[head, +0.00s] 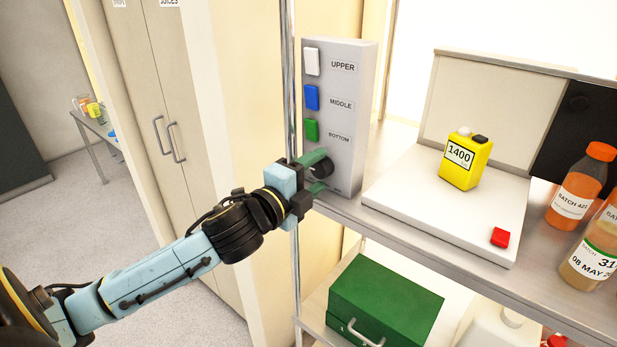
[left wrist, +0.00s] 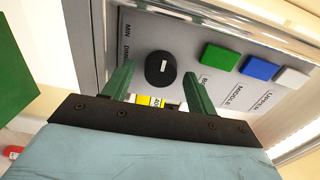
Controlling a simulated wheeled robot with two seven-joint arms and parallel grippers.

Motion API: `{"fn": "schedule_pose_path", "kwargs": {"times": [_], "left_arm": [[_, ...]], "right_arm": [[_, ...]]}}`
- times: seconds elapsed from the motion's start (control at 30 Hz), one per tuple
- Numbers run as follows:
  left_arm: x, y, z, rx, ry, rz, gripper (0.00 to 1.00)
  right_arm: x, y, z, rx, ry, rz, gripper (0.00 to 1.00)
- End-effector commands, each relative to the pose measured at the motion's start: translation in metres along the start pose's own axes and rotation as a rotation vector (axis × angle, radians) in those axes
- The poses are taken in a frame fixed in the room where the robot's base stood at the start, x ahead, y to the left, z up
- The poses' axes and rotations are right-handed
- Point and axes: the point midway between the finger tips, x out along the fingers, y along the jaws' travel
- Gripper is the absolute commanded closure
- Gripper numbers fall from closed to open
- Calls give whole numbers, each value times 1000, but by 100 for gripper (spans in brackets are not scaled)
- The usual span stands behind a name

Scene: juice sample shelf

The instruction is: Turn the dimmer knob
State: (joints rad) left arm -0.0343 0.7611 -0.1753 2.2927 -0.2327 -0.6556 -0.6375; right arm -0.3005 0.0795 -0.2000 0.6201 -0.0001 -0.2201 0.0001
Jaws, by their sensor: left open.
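The dimmer knob (head: 323,169) is a round black knob low on a grey control panel (head: 346,100). In the left wrist view the knob (left wrist: 160,68) shows a white pointer line, with "MIN" and partly hidden "DIMM" lettering beside it. My left gripper (head: 317,173) is open at the panel's lower part, its green fingers on either side of the knob. In the left wrist view the knob appears between and just beyond the fingertips; I cannot tell if they touch it. My right gripper is not in view.
White, blue (head: 311,97) and green (head: 311,130) buttons sit above the knob. Right of the panel, a shelf (head: 338,209) holds a white scale plate (head: 420,215) with a yellow container (head: 466,165), and orange bottles (head: 580,187). A green box (head: 385,300) is below.

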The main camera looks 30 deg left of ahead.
Motion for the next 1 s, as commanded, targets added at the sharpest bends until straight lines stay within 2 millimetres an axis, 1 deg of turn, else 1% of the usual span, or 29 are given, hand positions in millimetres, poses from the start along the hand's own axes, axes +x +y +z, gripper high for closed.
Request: {"fn": "schedule_pose_path", "kwargs": {"times": [0.17,0.47,0.5,0.67,0.8,0.9,1.0], "left_arm": [[-12,2,0,0,0,1,42],[-57,2,-1,1,2,4,42],[-61,0,0,-3,0,5,42],[-81,-1,0,-3,-1,5,42],[-96,-4,0,-7,-3,5,42],[-108,-4,0,-3,-2,6,42],[-118,-2,0,-4,-3,4,42]], "right_arm": [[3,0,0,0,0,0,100],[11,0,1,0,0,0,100],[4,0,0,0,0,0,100],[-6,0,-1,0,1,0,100],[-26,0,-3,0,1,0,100],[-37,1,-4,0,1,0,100],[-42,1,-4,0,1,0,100]]}}
